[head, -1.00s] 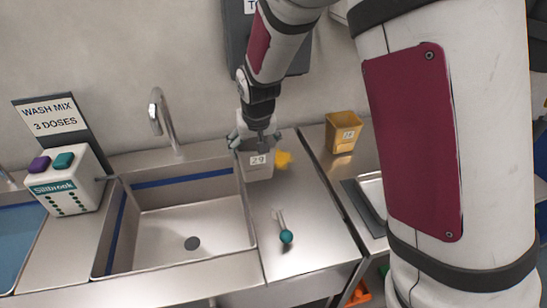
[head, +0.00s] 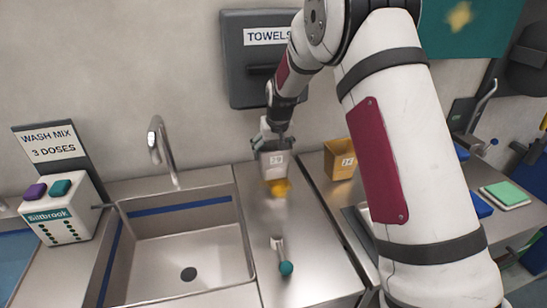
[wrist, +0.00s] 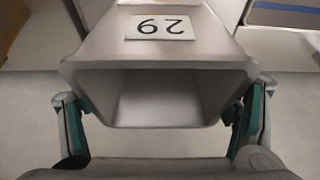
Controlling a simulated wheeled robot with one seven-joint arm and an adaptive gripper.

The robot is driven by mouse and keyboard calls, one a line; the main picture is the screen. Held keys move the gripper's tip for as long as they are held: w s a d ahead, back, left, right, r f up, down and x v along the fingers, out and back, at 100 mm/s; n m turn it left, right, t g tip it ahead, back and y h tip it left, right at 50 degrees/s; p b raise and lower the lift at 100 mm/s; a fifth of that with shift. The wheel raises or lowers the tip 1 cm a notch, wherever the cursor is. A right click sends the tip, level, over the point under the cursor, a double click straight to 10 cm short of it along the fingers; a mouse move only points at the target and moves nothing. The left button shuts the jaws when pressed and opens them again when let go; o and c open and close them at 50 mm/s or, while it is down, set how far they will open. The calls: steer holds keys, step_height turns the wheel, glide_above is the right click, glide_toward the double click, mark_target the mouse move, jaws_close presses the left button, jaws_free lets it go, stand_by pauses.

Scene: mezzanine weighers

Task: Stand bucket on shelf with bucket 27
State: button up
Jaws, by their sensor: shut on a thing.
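My gripper (head: 271,143) is shut on a pale grey bucket (head: 275,166) labelled 29, in the head view. The bucket hangs upright, apparently just above the steel counter right of the sink. In the wrist view my gripper's fingers (wrist: 160,118) hold bucket 29 (wrist: 160,58) from both sides. Its open mouth faces this camera, it looks empty, and its label shows upside down. A yellow-brown bucket (head: 338,163) stands to the right by the wall; its number is too small to read surely. I cannot make out a bucket 27 or its shelf.
A steel sink (head: 190,245) with a tap (head: 160,150) lies left. A yellow patch (head: 278,187) shows just below the held bucket. A teal-ended tool (head: 285,267) lies on the counter. A towel dispenser (head: 255,75) hangs on the wall behind. A dispenser box (head: 60,212) stands far left.

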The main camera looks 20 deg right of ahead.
steer(key=shift+w+d+f+p, duration=0.15)
steer(key=shift+w+f+p, duration=0.1)
steer(key=shift+f, duration=0.65)
steer(key=shift+w+d+f+p, duration=0.1)
steer(key=shift+f+p, duration=0.1)
steer(key=shift+f, duration=0.65)
steer(key=shift+f, duration=0.15)
steer(key=o, duration=1.4)
steer(key=shift+o, duration=0.6)
